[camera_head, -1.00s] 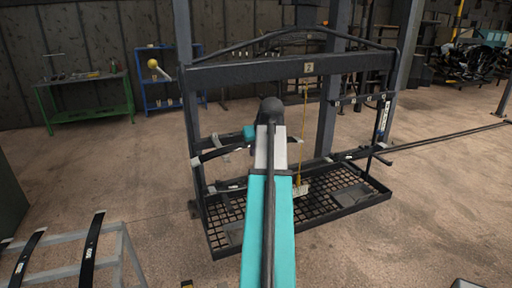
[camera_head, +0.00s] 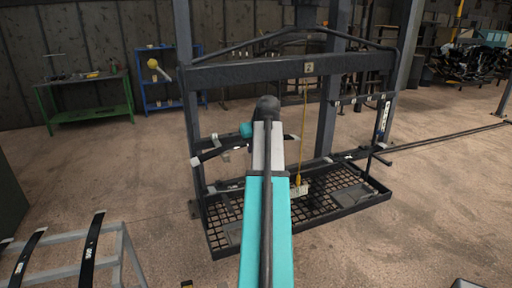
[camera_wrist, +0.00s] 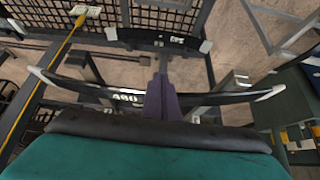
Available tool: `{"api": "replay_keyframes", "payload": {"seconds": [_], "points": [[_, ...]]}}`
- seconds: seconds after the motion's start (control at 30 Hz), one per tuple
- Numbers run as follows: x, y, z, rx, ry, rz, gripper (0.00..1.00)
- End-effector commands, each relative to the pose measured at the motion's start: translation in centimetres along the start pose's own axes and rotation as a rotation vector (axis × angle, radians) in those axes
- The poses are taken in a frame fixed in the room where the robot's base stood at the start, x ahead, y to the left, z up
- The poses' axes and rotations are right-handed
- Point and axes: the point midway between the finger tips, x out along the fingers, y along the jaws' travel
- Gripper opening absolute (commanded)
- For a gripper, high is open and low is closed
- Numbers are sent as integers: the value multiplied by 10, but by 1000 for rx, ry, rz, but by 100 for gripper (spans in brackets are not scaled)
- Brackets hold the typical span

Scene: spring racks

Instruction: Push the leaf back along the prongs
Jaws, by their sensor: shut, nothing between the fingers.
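A dark curved leaf (camera_wrist: 215,99) with white tips and the label "400" lies crosswise in the wrist view. It appears to rest across two dark prongs (camera_wrist: 93,72). My gripper (camera_wrist: 160,85) is shut and empty. Its fingers overlap the leaf's middle, just right of the label; I cannot tell whether they touch it. In the head view the leaf (camera_head: 208,153) shows left of my arm, on the black rack (camera_head: 240,74). My arm hides its middle and my fingertips there.
Another white-tipped leaf (camera_wrist: 150,40) lies farther up in the wrist view. A yellow cord (camera_head: 304,125) hangs from the rack's top beam with a tag. The rack has a mesh base tray (camera_head: 300,228). A grey stand (camera_head: 128,255) with leaves is front left.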

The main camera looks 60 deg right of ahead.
Motion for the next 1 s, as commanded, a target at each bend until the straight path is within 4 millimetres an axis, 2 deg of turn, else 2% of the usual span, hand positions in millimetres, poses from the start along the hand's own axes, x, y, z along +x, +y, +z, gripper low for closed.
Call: {"api": "replay_keyframes", "payload": {"seconds": [1.0], "points": [[15,0,-24,0,2,0,0]]}}
